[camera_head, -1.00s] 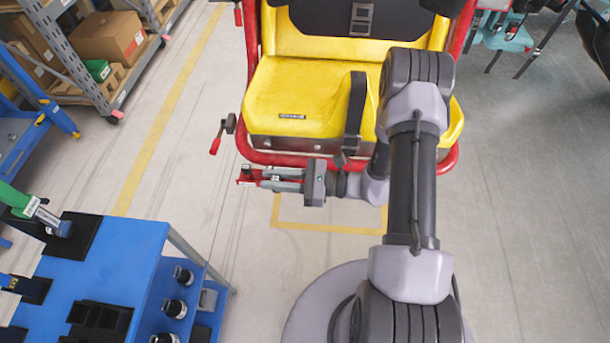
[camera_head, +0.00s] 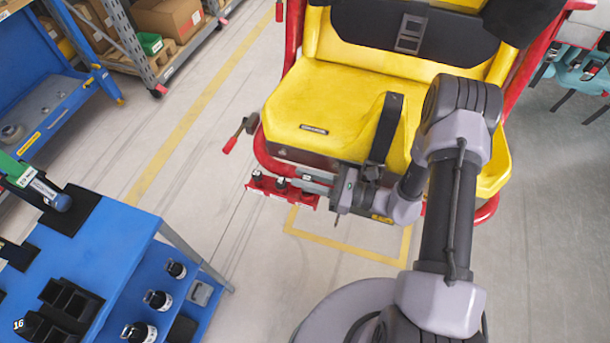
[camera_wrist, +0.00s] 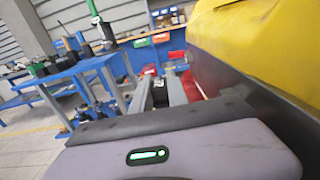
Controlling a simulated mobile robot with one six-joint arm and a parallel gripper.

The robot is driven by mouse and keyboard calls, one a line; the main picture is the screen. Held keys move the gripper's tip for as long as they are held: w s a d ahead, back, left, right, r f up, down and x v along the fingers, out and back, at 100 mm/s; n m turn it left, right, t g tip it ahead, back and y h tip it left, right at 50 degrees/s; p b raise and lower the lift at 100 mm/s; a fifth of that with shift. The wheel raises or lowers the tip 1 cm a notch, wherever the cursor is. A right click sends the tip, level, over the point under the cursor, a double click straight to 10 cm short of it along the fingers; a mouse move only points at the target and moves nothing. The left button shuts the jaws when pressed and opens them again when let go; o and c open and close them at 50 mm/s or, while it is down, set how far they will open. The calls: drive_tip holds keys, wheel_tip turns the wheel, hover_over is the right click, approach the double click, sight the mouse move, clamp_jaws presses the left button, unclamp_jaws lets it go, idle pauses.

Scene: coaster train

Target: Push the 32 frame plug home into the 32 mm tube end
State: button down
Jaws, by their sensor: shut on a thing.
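My gripper (camera_head: 301,179) is below the front edge of the yellow seat and points left in the head view. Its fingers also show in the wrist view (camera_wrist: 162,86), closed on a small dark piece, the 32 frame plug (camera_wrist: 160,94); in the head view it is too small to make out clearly. A red bar (camera_head: 302,197) carrying small black and white capped pieces (camera_head: 280,185) lies beside the fingertips. I cannot tell whether the fingers touch it. The 32 mm tube end cannot be picked out, nor how deep the plug sits.
The yellow seat (camera_head: 355,90) with its red tube frame (camera_head: 262,150) is close above my gripper. A red-handled lever (camera_head: 232,142) sticks out left of it. A blue bench (camera_head: 110,265) stands at lower left. Open floor lies between bench and seat.

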idle(0.4)
drive_tip(key=shift+d+f+b, duration=0.1)
drive_tip(key=shift+f+b, duration=0.65)
drive_tip(key=shift+b, duration=0.1)
drive_tip(key=shift+w, duration=0.15)
idle(0.4)
drive_tip(key=shift+c, duration=2.1)
unclamp_jaws()
drive_tip(key=shift+v, duration=3.5)
drive_tip(key=shift+r, duration=0.15)
